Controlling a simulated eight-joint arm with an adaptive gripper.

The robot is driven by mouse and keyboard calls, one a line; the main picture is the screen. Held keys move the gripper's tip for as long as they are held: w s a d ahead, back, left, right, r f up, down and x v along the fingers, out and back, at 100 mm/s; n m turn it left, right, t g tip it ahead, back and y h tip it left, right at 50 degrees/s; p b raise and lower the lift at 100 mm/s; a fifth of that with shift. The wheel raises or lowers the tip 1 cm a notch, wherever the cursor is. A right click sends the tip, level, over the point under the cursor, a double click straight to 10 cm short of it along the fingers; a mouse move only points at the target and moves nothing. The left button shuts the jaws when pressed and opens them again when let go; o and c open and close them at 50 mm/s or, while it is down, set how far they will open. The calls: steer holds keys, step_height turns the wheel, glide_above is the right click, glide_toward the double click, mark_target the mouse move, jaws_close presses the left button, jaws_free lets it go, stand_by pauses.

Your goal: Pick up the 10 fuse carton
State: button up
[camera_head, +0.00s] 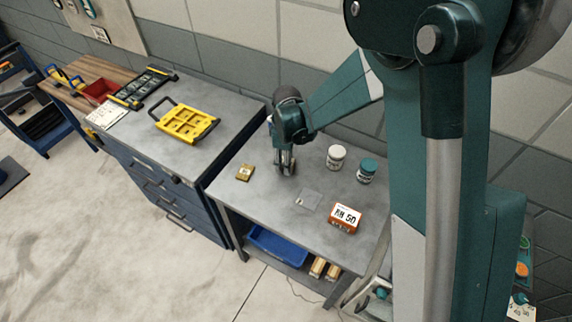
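A small yellow carton (245,173) lies on the grey metal bench (262,213), near its left end. Its print is too small to read, so I cannot tell for sure that it is the 10 fuse carton. My gripper (286,171) points down over the bench, to the right of the yellow carton and apart from it. The fingers are small and partly dark, and I cannot tell whether they are open or shut. Nothing is visibly held in them.
An orange box (344,218) with a white label, a flat clear packet (308,199), a white jar (336,157) and a teal-lidded jar (367,171) stand or lie on the bench. A yellow case (185,122) lies on the higher cabinet at left. A blue tray (276,247) sits below.

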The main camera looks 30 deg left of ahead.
steer(key=c, duration=0.7)
steer(key=shift+o, duration=0.2)
steer(key=shift+r, duration=0.15)
steer(key=shift+r, duration=4.85)
